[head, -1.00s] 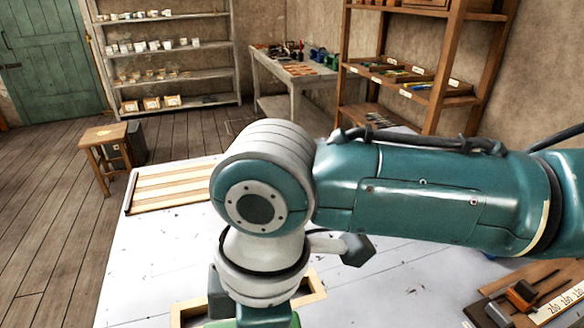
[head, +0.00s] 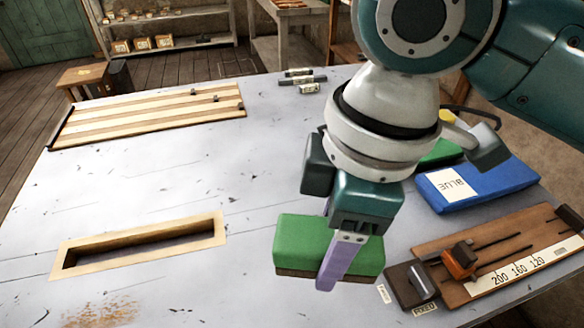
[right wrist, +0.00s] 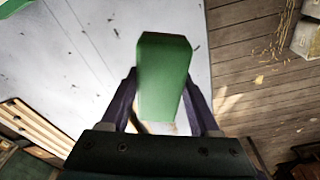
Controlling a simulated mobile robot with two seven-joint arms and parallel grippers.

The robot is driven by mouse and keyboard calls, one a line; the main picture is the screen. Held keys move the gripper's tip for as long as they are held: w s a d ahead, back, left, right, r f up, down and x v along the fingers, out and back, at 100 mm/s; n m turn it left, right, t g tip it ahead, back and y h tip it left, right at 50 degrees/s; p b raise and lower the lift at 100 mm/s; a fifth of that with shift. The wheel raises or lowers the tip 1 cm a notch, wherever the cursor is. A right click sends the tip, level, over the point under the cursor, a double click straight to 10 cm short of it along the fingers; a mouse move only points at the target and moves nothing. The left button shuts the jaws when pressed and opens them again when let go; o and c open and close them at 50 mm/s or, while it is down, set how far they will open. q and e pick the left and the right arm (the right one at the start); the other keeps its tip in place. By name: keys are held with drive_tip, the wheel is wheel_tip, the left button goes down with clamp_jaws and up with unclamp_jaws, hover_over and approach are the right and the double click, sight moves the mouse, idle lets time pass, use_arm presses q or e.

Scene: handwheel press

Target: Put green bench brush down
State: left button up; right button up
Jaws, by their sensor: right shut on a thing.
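The green bench brush (head: 300,243) is a green block with a thin dark brown underside. My right gripper (head: 343,250) is shut on it, with one purple finger across its near side in the head view. The brush is level over the front right part of the white table (head: 150,200). I cannot tell whether its underside touches the tabletop. In the right wrist view the brush (right wrist: 163,80) sits between the two purple fingers (right wrist: 158,105). My left gripper is in neither view.
A wooden-framed slot (head: 140,245) is left of the brush. To the right are a blue box labelled BLUE (head: 500,185), a dark block (head: 410,284) and a wooden ruler board (head: 500,258). A slatted board (head: 150,115) lies farther back. The table's middle is clear.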

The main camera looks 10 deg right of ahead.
hover_over(317, 299)
wheel_tip(317, 299, down, 7)
drive_tip(key=shift+s+d+r+b, duration=0.1)
drive_tip(key=shift+d+b, duration=0.05)
drive_tip(key=shift+b, duration=0.3)
drive_tip(key=shift+f+b, duration=0.45)
drive_tip(key=shift+f, duration=1.5)
drive_tip(key=shift+f, duration=0.15)
drive_tip(key=o, duration=1.3)
